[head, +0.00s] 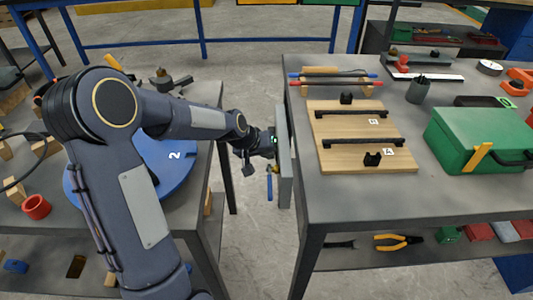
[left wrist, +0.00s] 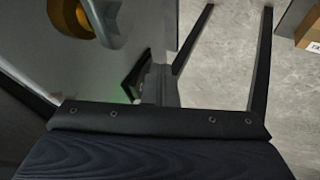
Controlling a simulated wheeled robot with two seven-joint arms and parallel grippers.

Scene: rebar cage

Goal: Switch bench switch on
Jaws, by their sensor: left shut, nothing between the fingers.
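A grey upright panel (head: 284,155) stands on the left side of the right-hand bench. In the left wrist view the panel (left wrist: 75,65) fills the upper left, with a black switch-like part (left wrist: 134,76) on it and a green glow beside it. Its exact setting cannot be told. My left gripper (head: 268,146) is shut and empty, close against the panel's face; a small green light shows there. The fingers (left wrist: 158,88) are next to the black part in the wrist view; whether they touch it cannot be told. My right gripper is not in view.
A blue-handled item (head: 269,187) hangs below the gripper. The right bench holds a wooden board (head: 340,115) and a green case (head: 475,140). A blue disc (head: 170,170) lies left. Floor shows between benches.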

